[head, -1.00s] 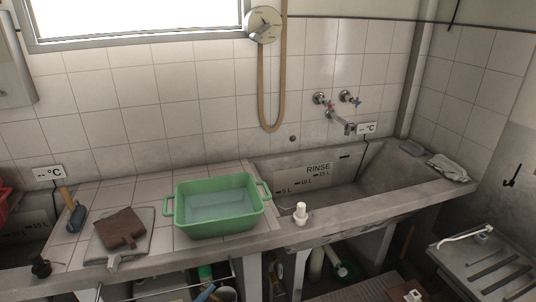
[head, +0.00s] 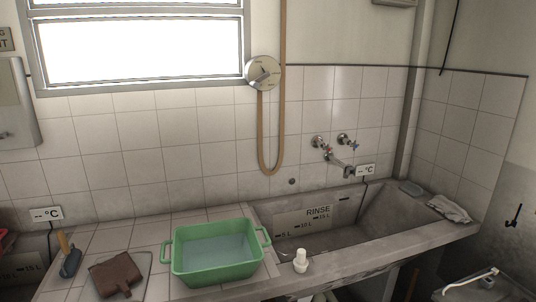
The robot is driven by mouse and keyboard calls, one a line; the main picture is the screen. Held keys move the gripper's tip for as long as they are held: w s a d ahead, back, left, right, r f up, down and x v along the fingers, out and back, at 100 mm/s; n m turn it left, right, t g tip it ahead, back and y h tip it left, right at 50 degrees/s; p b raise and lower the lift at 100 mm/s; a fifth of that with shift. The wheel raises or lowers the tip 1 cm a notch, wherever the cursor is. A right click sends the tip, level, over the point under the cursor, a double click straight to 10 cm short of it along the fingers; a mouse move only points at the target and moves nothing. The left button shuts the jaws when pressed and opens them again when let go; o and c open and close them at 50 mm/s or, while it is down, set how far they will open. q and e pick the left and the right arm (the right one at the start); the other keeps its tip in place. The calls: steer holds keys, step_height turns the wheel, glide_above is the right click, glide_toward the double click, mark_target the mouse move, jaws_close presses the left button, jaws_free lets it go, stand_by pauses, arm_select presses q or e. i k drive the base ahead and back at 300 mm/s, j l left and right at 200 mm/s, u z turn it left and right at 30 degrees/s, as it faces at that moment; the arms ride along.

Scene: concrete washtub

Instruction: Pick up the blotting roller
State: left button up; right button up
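What looks like the blotting roller (head: 70,262) is at the far left of the tiled counter in the head view. It has a short light-wood handle pointing up and a dark grey-blue body. It stands beside a brown folded item, with a small gap between them, and nothing covers it. Neither of my grippers shows in the head view.
The brown item (head: 115,274) lies on a grey board. A green tub (head: 190,277) of water stands mid-counter. A small white bottle (head: 300,261) stands on the front ledge by the concrete rinse basin (head: 385,212). A cloth (head: 450,208) lies at the right rim.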

mark_target(69, 262)
steer(key=u, duration=1.35)
